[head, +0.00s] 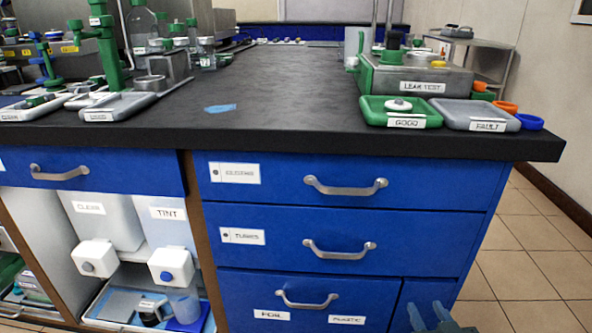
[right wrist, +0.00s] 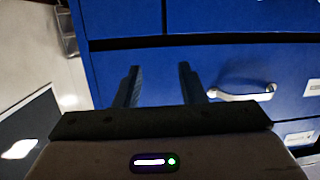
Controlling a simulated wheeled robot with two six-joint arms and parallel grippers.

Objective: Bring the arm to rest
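My right gripper (head: 427,314) shows at the bottom edge of the head view, low in front of the right end of the blue cabinet (head: 490,190). In the right wrist view its two dark fingers (right wrist: 160,80) stand apart with nothing between them, so it is open and empty. Blue cabinet fronts fill the space beyond the fingers, and a silver handle (right wrist: 240,94) is to their right. I cannot tell whether the fingers touch the cabinet. My left arm and gripper are not in view.
The drawers (head: 260,187) look shut. Tiled floor (head: 530,270) is free at right.

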